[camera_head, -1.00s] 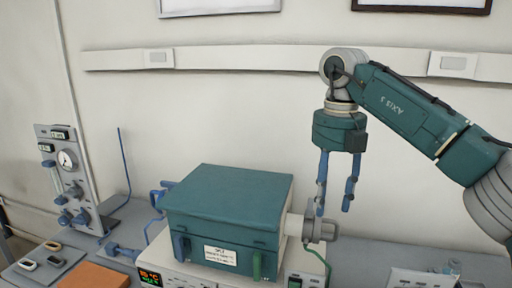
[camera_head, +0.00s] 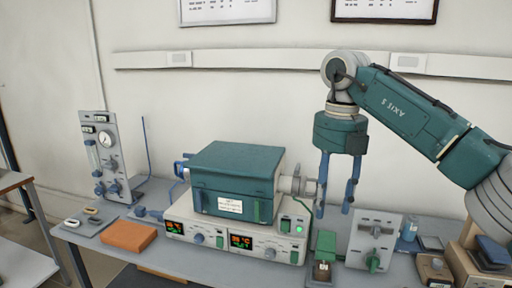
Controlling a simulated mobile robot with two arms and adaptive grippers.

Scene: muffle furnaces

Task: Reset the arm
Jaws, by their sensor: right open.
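My right gripper (camera_head: 336,198) comes in from the right on a teal and grey arm and points down. Its two blue fingers are apart, with nothing between them. It hangs at the right of the teal muffle furnace (camera_head: 237,163), over the back part of the bench. The furnace lid is down, and its grey control base (camera_head: 236,239) shows two lit displays and a green light. The fingers overlap the pale end fitting of the furnace in the picture; I cannot tell if they touch it. My left gripper is not in view.
A gauge panel (camera_head: 104,160) stands at the left of the bench (camera_head: 90,236). An orange block (camera_head: 128,236) lies in front of it. A grey box with a green lever (camera_head: 373,240) and a small green-topped device (camera_head: 325,250) stand at the right.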

